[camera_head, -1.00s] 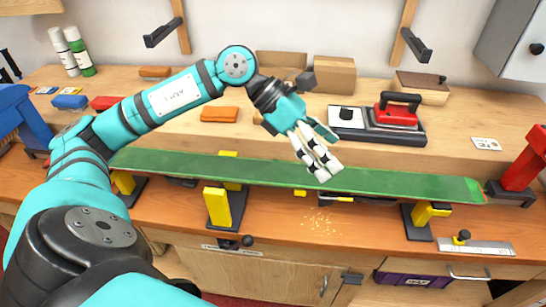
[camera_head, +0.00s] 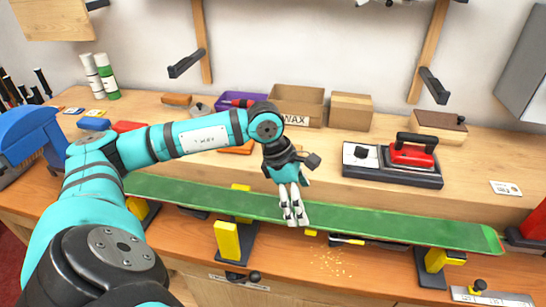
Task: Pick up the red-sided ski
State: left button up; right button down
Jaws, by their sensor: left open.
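A long green ski (camera_head: 390,223) lies across yellow-and-black supports along the front of the bench. Its green face shows, and I cannot make out a red side on it. My left gripper (camera_head: 293,216) is over the middle of the ski with its fingers pointing down. The fingers are open, a small gap apart, and hide a bit of the ski behind them. Nothing shows between them, and I cannot tell whether they touch the ski. My right gripper is not in view.
Yellow support blocks (camera_head: 227,240) stand under the ski. Behind it are a red waxing iron (camera_head: 411,152) on a dark base, cardboard boxes (camera_head: 350,111) and an orange block (camera_head: 236,149). A blue object (camera_head: 24,135) stands at the left. Shavings (camera_head: 329,262) lie in front.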

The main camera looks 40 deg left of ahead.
pick_arm(q)
jog(key=shift+d+f, duration=0.2)
jog(key=shift+f, duration=0.35)
jog(key=x, duration=0.1)
jog(key=p+x, duration=0.2)
jog(key=shift+s+f, duration=0.25)
jog(key=shift+f, duration=0.1)
jog(key=shift+w+d+f, duration=0.1)
jog(key=shift+w+f, duration=0.05)
jog(key=shift+f, duration=0.3)
jog(key=shift+f+b, duration=0.2)
jog(key=shift+b, duration=0.3)
jog(key=shift+c, duration=0.3)
jog(key=c, duration=1.3)
jog(key=shift+r, duration=0.15)
jog(key=shift+c, duration=0.2)
